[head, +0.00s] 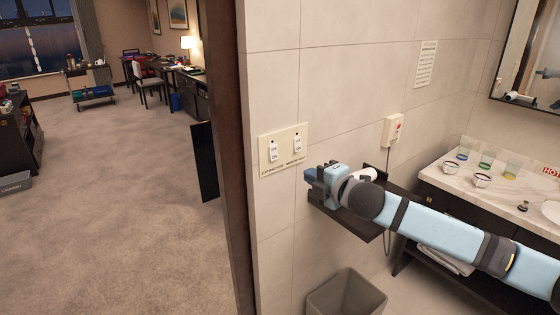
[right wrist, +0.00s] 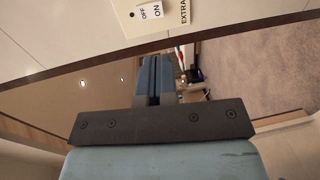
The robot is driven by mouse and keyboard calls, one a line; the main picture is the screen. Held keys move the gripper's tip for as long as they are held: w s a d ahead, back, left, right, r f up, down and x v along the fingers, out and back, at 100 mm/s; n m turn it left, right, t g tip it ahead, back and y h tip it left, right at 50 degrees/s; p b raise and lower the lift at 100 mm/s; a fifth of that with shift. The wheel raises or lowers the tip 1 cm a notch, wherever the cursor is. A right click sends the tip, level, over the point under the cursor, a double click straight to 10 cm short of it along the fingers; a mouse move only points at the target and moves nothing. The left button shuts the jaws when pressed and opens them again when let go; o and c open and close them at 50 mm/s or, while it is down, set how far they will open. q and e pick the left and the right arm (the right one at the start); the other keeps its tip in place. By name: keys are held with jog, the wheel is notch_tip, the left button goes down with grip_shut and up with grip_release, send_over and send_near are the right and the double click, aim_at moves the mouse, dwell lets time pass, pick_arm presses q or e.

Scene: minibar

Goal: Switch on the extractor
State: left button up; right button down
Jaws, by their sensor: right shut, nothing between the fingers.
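A cream switch plate (head: 284,164) is on the tiled wall in the head view, with two white rocker switches side by side. The left one is the extractor switch (head: 273,153), above a label that appears to read "EXTRACTOR". The other switch (head: 297,145) is to its right. In the right wrist view the extractor switch (right wrist: 150,11) shows at the top edge, marked OFF and ON, beside the cut-off text "EXTRA". My right gripper (head: 310,178) is shut and empty, just right of and below the plate, apart from the switch. Its closed fingers also show in the wrist view (right wrist: 157,75).
A dark door frame (head: 232,150) stands left of the plate. A dark shelf (head: 345,222) is below my right gripper, and a grey bin (head: 346,296) is beneath. A wall-mounted unit (head: 393,130) and a washbasin counter (head: 462,172) with several glasses are to the right.

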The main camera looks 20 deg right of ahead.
aim_at(275, 159)
jog(key=p+x, duration=0.2)
jog(key=x, duration=1)
jog(key=shift+w+a+r+p, duration=0.1)
jog(key=shift+w+a+p, duration=0.05)
jog(key=shift+p, duration=0.2)
jog(key=shift+w+a, duration=0.15)
jog(key=shift+w, duration=0.25)
jog(key=shift+f+b, duration=0.35)
jog(key=shift+w+a+f+b, duration=0.1)
jog(key=shift+f+b, duration=0.1)
jog(key=shift+b, duration=0.45)
jog(key=shift+r+p, duration=0.35)
jog(key=shift+r, duration=0.05)
